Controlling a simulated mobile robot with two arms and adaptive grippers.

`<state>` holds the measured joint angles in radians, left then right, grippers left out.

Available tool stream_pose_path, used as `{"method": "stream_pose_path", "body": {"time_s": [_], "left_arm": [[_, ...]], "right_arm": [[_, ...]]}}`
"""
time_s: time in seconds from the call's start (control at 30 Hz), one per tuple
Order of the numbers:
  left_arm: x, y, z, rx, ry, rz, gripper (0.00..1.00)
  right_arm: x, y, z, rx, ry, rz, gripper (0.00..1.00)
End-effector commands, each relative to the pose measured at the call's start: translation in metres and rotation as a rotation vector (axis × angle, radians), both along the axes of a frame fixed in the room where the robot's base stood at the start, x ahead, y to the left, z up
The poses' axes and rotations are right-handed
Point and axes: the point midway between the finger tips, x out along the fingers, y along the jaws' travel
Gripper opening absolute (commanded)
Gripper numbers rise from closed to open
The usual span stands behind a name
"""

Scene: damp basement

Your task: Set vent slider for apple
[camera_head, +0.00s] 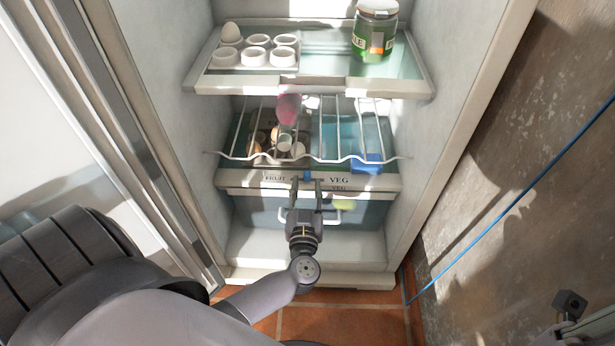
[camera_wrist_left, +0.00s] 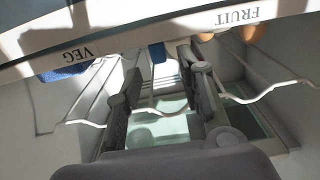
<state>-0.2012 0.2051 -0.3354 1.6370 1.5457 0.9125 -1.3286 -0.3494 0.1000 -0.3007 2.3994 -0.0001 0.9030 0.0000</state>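The vent slider is a small blue tab (camera_head: 307,176) on the pale strip above the fridge drawer, between the FRUIT and VEG labels. It also shows in the left wrist view (camera_wrist_left: 158,53). My left gripper (camera_head: 306,184) is in front of the strip with its fingers apart, one on each side of the tab. In the left wrist view the gap between the fingers (camera_wrist_left: 158,70) lines up with the tab; I cannot tell whether either finger touches it. A yellow-green item (camera_head: 344,204) shows in the drawer (camera_head: 268,209); I cannot tell if it is an apple.
A wire shelf (camera_head: 232,157) above the strip holds a pink item (camera_head: 288,108), egg-like items and a blue box (camera_head: 367,164). An egg tray (camera_head: 257,54) and a jar (camera_head: 375,32) stand above. A dark block (camera_head: 570,304), perhaps mine, shows at lower right.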

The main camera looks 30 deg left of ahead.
Motion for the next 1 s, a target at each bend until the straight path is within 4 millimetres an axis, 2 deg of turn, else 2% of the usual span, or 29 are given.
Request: {"method": "stream_pose_path", "body": {"time_s": [0.1,0.3,0.7,1.0], "left_arm": [[0.02,0.013,-0.002,0.002,-0.003,0.0,0.35],[0.04,0.025,-0.002,0.001,-0.001,0.0,0.35],[0.045,0.028,0.0,-0.001,-0.001,0.0,0.34],[0.045,0.028,0.0,-0.001,-0.001,0.0,0.14]], "right_arm": [[0.0,0.0,-0.011,0.0,0.001,0.0,0.0],[0.001,0.0,-0.016,-0.002,-0.005,0.0,0.0],[0.001,0.0,-0.016,-0.002,-0.006,0.0,0.0],[0.001,0.0,-0.016,-0.002,-0.005,0.0,0.0]]}}
